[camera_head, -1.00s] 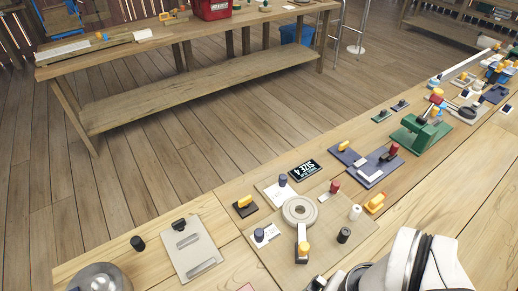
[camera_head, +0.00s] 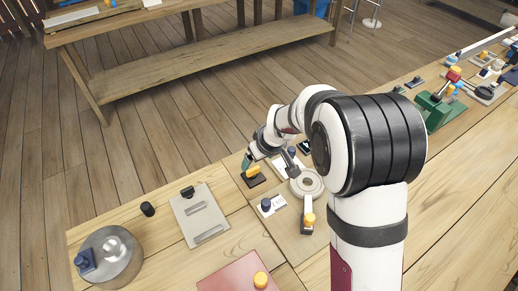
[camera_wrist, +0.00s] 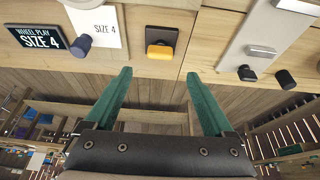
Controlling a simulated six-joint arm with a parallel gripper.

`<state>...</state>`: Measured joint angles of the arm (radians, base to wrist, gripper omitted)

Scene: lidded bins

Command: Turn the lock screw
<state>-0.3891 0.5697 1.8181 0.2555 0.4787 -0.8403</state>
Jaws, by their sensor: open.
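A yellow turn-knob on a small dark plate (camera_head: 254,173) sits near the bench's far edge. It also shows in the wrist view (camera_wrist: 159,50), beyond the fingertips and roughly centred between them. I cannot tell for certain that this is the lock screw. My gripper (camera_wrist: 158,73) has two green fingers spread wide with nothing between them. In the head view my gripper (camera_head: 246,160) is beside the knob, partly hidden by my wrist. The fingers appear apart from the knob.
A white card with a dark blue knob (camera_wrist: 82,44) and a black SIZE 4 sign (camera_wrist: 38,38) lie beside the plate. A grey clipboard-like plate (camera_head: 200,213), black knob (camera_head: 148,209) and round metal dome (camera_head: 108,256) are to the left. A ring-shaped piece (camera_head: 307,183) lies right.

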